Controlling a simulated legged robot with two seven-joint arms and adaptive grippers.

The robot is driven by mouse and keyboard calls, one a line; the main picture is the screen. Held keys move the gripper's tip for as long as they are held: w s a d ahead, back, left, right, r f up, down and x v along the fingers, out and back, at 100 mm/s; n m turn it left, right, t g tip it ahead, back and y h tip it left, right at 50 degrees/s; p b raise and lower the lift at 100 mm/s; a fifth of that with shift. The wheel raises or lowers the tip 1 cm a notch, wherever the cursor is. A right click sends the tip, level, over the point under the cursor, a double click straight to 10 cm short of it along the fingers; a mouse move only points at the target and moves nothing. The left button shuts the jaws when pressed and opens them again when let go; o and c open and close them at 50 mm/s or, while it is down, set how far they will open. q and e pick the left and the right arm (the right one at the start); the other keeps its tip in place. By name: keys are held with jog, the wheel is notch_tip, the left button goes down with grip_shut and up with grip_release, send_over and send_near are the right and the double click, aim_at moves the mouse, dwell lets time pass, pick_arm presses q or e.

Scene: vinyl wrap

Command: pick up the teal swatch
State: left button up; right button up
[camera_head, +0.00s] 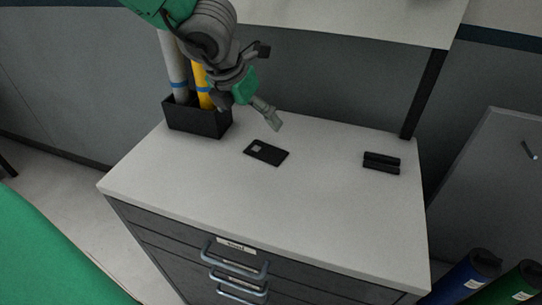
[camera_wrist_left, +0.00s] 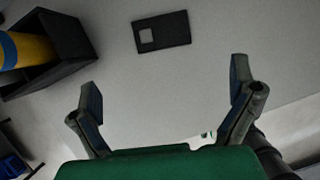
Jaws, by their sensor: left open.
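A flat dark card (camera_head: 266,152) with a small grey square window lies on the cabinet top. It also shows in the left wrist view (camera_wrist_left: 172,33), ahead of the fingers. I see no clearly teal swatch, and I cannot tell whether this card is it. My left gripper (camera_head: 252,108) is above the cabinet top, behind and slightly left of the card. In the left wrist view the left gripper (camera_wrist_left: 163,84) has its two fingers spread wide with nothing between them. My right gripper is not in view.
A black box (camera_head: 197,122) holding a grey roll (camera_head: 174,67) and a yellow roll (camera_head: 201,86) stands left of the card. A small black object (camera_head: 381,162) lies at the right of the white cabinet top (camera_head: 310,205). A shelf post (camera_head: 424,95) rises at the back right. The front is clear.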

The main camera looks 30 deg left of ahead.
pick_arm(q)
jog(key=x, duration=0.3)
jog(key=b, duration=0.3)
send_near(265, 151)
jog(key=shift+w+d+f, duration=0.25)
jog(key=shift+d+f, duration=0.1)
jog(key=shift+f, duration=0.2)
jog(key=shift+w+d+f, duration=0.25)
jog(key=shift+d+f, duration=0.1)
jog(key=shift+f, duration=0.25)
jog(key=shift+w+f, duration=0.2)
jog(key=shift+f, duration=0.05)
jog(key=shift+a+f, duration=0.35)
jog(key=x, duration=0.2)
jog(key=a+b+x, duration=0.1)
jog(key=x, duration=0.2)
jog(key=shift+b, duration=0.3)
jog(key=shift+d+r, duration=0.2)
jog(key=shift+d, duration=0.15)
jog(key=shift+d+r, duration=0.1)
jog(key=shift+d, duration=0.05)
jog(key=shift+c, duration=0.8)
jog(key=shift+s, duration=0.1)
jog(key=c, duration=1.3)
jog(key=shift+a, duration=0.3)
jog(key=shift+c, duration=0.2)
